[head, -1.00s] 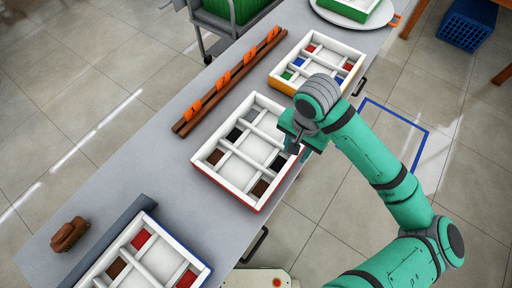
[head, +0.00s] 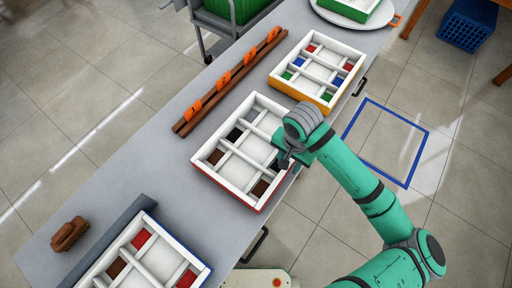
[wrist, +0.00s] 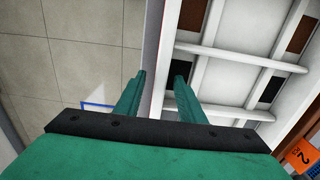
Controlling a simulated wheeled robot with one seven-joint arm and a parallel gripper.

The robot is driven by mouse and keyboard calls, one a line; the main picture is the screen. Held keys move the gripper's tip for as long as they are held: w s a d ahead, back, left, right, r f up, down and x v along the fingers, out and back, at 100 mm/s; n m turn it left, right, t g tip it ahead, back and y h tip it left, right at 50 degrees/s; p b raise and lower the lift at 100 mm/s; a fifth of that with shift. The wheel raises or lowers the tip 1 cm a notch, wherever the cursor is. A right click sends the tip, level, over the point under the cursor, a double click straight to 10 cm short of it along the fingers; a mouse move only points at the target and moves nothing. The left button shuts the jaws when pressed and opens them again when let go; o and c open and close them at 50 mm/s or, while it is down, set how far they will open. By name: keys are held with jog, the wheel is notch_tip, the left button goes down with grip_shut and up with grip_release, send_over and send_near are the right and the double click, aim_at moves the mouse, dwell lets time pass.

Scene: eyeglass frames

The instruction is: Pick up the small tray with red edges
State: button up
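The small tray with red edges (head: 222,184) lies in the middle of the grey table, a white divided box with a red lower rim and black, grey and brown pieces in some compartments. My gripper (head: 284,161) is at its right long side, and my wrist hides part of that side. In the wrist view the tray (wrist: 240,56) fills the right half. My gripper (wrist: 159,76) is open there, its fingers apart, one on each side of the tray's side wall as seen from above. I cannot tell whether they touch it.
A yellow-edged tray (head: 276,82) stands just behind, and a blue-edged tray (head: 205,272) stands at the front. Brown rails with orange clips (head: 232,82) lie to the left.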

jog(key=shift+f, duration=0.45)
grip_shut()
jog(key=shift+r, duration=0.1)
